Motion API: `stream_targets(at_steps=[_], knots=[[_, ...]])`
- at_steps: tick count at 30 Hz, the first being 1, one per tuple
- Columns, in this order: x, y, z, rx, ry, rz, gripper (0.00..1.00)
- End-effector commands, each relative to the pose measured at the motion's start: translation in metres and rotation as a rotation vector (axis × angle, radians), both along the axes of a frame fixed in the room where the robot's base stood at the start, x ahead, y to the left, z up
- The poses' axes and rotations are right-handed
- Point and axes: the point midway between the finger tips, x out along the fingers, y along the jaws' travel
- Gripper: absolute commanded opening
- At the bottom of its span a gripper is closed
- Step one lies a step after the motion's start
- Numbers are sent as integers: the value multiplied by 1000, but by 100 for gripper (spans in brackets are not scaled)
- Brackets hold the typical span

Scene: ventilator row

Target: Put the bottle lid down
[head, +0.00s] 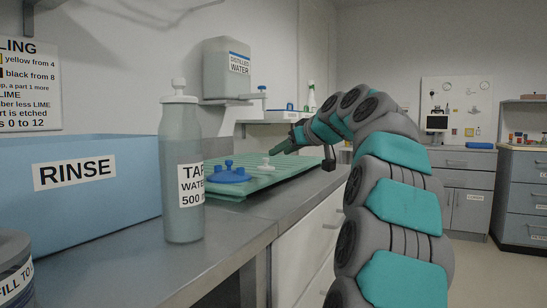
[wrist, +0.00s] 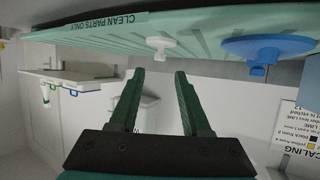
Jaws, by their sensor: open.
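A small white lid-like piece with a knob (head: 266,163) rests on the green ribbed mat (head: 300,168); I cannot tell for sure that it is the bottle lid. It also shows in the wrist view (wrist: 159,43), where the scene is upside down. My gripper (head: 277,150) is just above and beside the white piece. In the wrist view the gripper (wrist: 159,74) has its two fingers apart, with nothing between them, and the white piece lies beyond the fingertips. The TAP WATER bottle (head: 182,175) stands upright at the counter's front with a white top on it.
A larger blue lid-like piece with a knob (head: 229,175) sits on the mat, left of the white one. A blue RINSE bin (head: 90,215) stands at left. A DISTILLED WATER container (head: 226,75) is on a wall shelf behind. The mat's right part looks bare.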

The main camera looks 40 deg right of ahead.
Motion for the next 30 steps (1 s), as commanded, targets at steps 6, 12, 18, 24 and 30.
stream_targets(at_steps=[6, 12, 18, 24, 30], knots=[[-20, 2, 9, -1, -1, 0, 47], [-23, 2, 10, 0, 0, 0, 47], [-23, 2, 10, -1, 0, 0, 47], [-23, 2, 10, 0, 0, 0, 47], [-23, 2, 10, 0, 0, 0, 47]])
